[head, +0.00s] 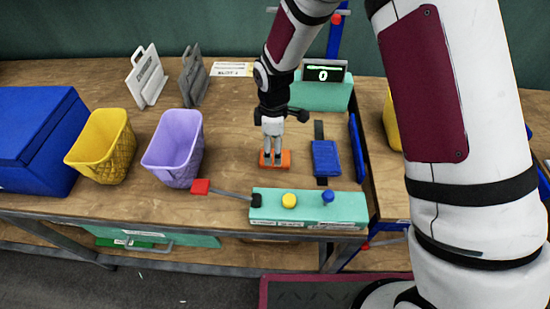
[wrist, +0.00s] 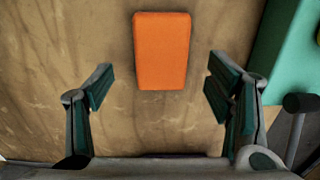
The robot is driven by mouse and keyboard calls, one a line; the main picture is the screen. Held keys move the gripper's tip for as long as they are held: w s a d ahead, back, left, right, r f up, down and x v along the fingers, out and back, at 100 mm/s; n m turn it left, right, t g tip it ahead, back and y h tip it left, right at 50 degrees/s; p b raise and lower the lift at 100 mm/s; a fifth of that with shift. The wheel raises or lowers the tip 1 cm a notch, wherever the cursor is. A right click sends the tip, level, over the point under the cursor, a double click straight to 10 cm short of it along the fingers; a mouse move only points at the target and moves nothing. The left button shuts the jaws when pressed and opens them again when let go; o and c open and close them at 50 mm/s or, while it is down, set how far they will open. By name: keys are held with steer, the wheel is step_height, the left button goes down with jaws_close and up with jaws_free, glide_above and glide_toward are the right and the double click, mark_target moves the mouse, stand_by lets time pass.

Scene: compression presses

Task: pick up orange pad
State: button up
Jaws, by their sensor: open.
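The orange pad (head: 284,159) lies flat on the wooden bench in the head view, just behind the green control box. In the wrist view the pad (wrist: 162,50) is a plain orange block at the top middle. My gripper (head: 272,160) points down over the pad, and its fingers hide part of it. In the wrist view my gripper (wrist: 157,88) is open. The pad lies ahead of the gap between the fingers, and nothing is held. I cannot tell the exact height of the fingertips above the pad.
A green control box (head: 325,208) with a yellow button, a blue button and a red-ended lever (head: 201,187) stands in front. A blue block (head: 326,158) lies right of the pad. A purple basket (head: 173,150), a yellow basket (head: 101,147) and a blue bin (head: 36,140) stand left.

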step_height(320, 180, down, 4)
steer(key=shift+s+d+f, duration=0.1)
steer(key=shift+d, duration=0.05)
steer(key=shift+c, duration=0.3)
steer(key=c, duration=0.9)
steer(key=shift+c, duration=0.2)
step_height(320, 180, up, 10)
steer(key=shift+o, duration=0.4)
